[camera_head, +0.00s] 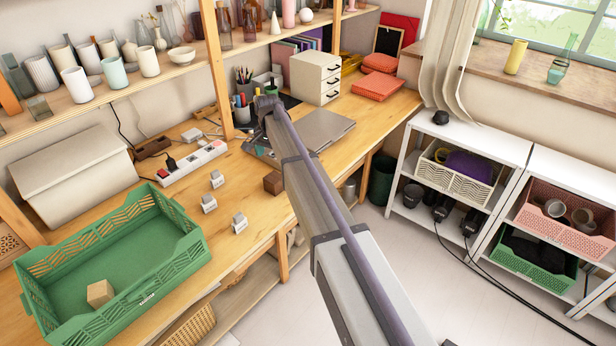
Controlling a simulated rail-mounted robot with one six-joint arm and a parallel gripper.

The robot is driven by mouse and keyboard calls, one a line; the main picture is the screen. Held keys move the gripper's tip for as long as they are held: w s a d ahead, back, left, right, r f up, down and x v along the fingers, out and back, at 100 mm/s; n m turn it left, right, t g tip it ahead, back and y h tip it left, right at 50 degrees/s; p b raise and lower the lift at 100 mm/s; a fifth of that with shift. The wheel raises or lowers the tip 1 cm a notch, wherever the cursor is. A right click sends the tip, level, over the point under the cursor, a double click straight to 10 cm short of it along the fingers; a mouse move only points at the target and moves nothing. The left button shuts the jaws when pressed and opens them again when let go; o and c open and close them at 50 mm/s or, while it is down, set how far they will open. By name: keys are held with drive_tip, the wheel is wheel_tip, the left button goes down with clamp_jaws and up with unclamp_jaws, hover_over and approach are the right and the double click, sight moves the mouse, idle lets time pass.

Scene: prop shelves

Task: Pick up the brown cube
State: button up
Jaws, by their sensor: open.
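A dark brown cube (273,182) sits on the wooden desk (255,213), near its front edge. It is just left of my arm, which passes close to it in the picture and may hide part of its right side. A lighter tan wooden cube (100,293) lies inside the green crate (185,262) at lower left. My arm reaches from the bottom right up to the middle of the desk.
Several small grey-white blocks (209,203) stand on the desk between crate and brown cube. A power strip (192,163), a pen holder (241,112) and a closed laptop (318,130) are farther back. White shelves (470,140) stand at right, with open floor between.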

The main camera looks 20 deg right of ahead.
sight(274, 177)
drive_tip(key=shift+w+d+m, duration=0.1)
drive_tip(key=shift+d+m, duration=0.25)
drive_tip(key=shift+m, duration=0.55)
drive_tip(key=shift+s+a+m, duration=0.2)
drive_tip(key=shift+a+m, duration=0.1)
drive_tip(key=shift+a, duration=0.15)
wheel_tip(274, 177, down, 11)
drive_tip(key=b, duration=1.1)
drive_tip(key=shift+f, duration=0.1)
drive_tip(key=shift+r, duration=0.25)
drive_tip(key=c, duration=1)
drive_tip(key=shift+c, duration=0.2)
